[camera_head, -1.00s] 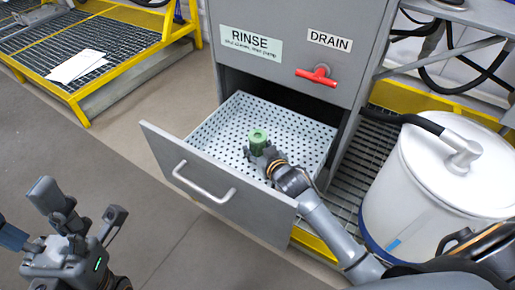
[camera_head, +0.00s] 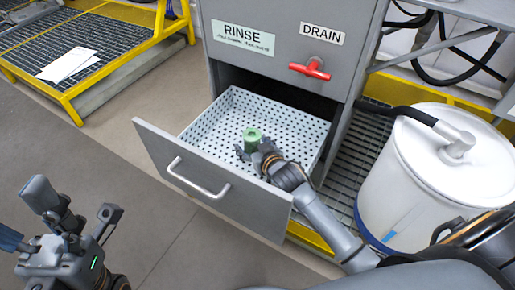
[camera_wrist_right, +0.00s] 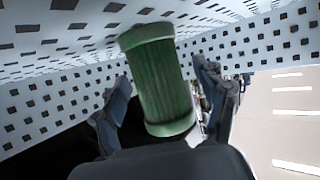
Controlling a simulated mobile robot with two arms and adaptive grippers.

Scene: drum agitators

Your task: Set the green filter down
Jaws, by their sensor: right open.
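The green filter (camera_head: 252,138) is a short ribbed cylinder with smooth end rims. It stands in the perforated white tray (camera_head: 216,117) inside the pulled-out drawer. It also shows in the right wrist view (camera_wrist_right: 160,82), tilted in that picture, between the fingers. My right gripper (camera_head: 255,153) is open around the filter's near side, with a clear gap on the left finger's side in the wrist view. The filter's lower end is partly hidden by the gripper. My left gripper (camera_head: 80,208) is open and empty, over the floor at the lower left.
The grey drawer front (camera_head: 212,182) with its handle faces me. The cabinet above bears RINSE and DRAIN labels and a red valve handle (camera_head: 310,69). A white drum (camera_head: 440,170) stands to the right. A yellow-framed grate platform (camera_head: 95,55) is at the upper left.

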